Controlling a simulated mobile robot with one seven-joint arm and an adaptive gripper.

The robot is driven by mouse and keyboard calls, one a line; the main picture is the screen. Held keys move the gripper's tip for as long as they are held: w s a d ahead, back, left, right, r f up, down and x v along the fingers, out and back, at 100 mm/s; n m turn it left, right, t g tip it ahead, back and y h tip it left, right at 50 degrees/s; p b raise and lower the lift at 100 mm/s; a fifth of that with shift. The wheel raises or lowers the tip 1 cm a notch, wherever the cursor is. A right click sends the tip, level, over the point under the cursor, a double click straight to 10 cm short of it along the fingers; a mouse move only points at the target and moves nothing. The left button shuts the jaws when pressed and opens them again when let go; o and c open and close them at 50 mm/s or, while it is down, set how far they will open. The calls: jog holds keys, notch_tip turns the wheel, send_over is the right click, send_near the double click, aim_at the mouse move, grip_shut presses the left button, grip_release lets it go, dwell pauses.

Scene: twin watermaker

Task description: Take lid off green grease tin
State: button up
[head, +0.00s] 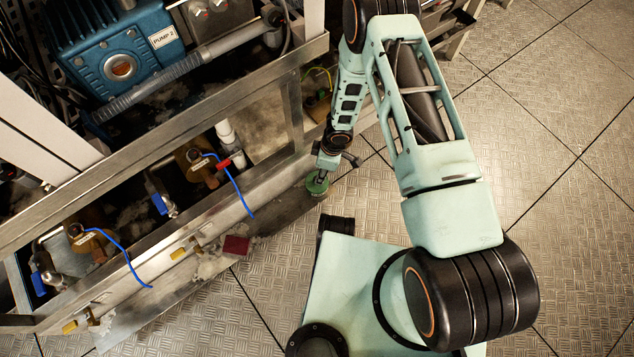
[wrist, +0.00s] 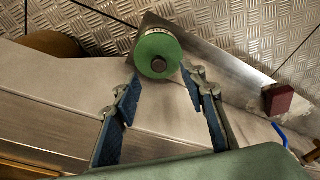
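The green grease tin (head: 317,186) stands low beside the metal frame, near the end of my arm in the head view. Part of the tin's pale side shows behind the lid. My gripper (wrist: 166,88) is open, its two blue-padded fingers spread wide. The lid lies just beyond the fingertips, between their lines, and nothing is between the fingers. In the head view my gripper (head: 322,177) is just above the tin, its fingers too small to make out.
A dark red block (head: 236,245) lies on the grey metal strip (wrist: 228,78) beside the frame. The steel frame rail (head: 170,120), blue-handled valves (head: 160,203) and blue cables (head: 238,190) are to the left. Patterned floor plates (head: 560,130) to the right are clear.

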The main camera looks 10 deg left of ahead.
aim_at(309, 182)
jog(key=f+b, duration=0.1)
jog(key=f, duration=0.2)
jog(key=a+f+b, duration=0.1)
jog(key=f, duration=0.2)
jog(key=shift+w+a+f, duration=0.1)
jog(key=shift+a, duration=0.1)
jog(key=c, duration=1.1)
jog(key=shift+o, duration=0.2)
